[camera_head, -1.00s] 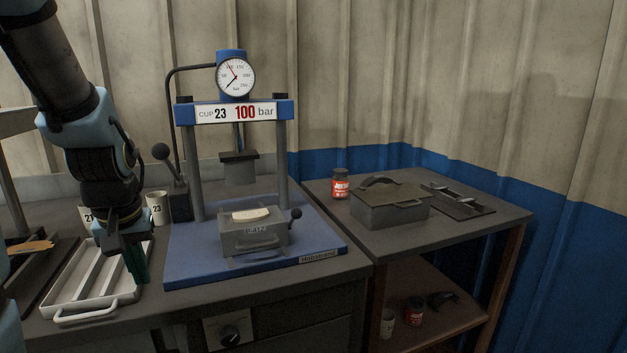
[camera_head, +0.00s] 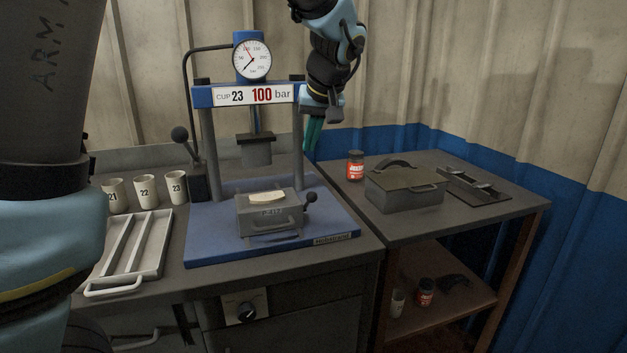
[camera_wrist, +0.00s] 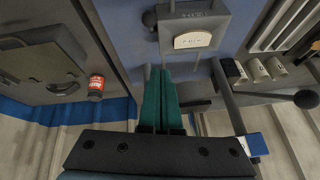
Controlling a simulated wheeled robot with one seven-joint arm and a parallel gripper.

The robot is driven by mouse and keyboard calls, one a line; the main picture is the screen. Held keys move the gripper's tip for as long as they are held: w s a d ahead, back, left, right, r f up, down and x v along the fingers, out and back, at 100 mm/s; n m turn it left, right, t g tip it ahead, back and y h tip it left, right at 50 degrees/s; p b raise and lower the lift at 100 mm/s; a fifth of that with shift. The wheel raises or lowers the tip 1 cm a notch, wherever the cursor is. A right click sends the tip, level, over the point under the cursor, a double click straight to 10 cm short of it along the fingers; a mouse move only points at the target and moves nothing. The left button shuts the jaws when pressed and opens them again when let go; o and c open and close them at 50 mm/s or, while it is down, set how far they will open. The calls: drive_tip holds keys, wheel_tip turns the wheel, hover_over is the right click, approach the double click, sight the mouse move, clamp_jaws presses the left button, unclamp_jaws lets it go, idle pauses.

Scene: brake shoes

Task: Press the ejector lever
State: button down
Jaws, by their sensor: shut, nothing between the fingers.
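A grey mould box (camera_head: 270,214) marked P-417 sits on the blue press base (camera_head: 205,247), with a pale pad (camera_head: 267,198) on top. A short lever with a dark ball knob (camera_head: 310,198) stands at the box's right side; this looks like the ejector lever. In the wrist view, the box (camera_wrist: 190,12) and its knob (camera_wrist: 150,19) are at the top. My gripper (camera_head: 310,149) is shut and empty, fingers down, beside the press's right post and well above the knob. Its green fingers show in the wrist view (camera_wrist: 161,72), apart from the knob.
The press ram (camera_head: 256,150) hangs above the box. Another ball-knobbed lever (camera_head: 180,135) stands at the left, near numbered cups (camera_head: 145,189) and a white tray (camera_head: 159,262). A red jar (camera_head: 355,166) and a lidded grey box (camera_head: 404,190) stand on the right table.

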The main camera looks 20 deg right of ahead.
drive_tip(key=shift+s+d+r, duration=0.25)
drive_tip(key=shift+d+r, duration=0.05)
drive_tip(key=shift+d, duration=0.3)
drive_tip(key=shift+s+d+r, duration=0.2)
drive_tip(key=shift+d+r, duration=0.1)
drive_tip(key=shift+d, duration=0.3)
drive_tip(key=p, duration=0.3)
hover_over(308, 204)
drive_tip(key=d, duration=0.2)
wheel_tip(308, 204, down, 8)
drive_tip(key=shift+s+a+f+p, duration=0.35)
drive_tip(key=shift+s+f, duration=0.2)
drive_tip(key=shift+f, duration=0.3)
drive_tip(key=shift+s+a+f+p, duration=0.2)
drive_tip(key=shift+s+a+f, duration=0.3)
drive_tip(key=shift+f, duration=0.35)
drive_tip(key=shift+s+d+f+t+b, duration=0.1)
drive_tip(key=shift+d+f+t+b, duration=0.05)
drive_tip(key=shift+t+b, duration=0.2)
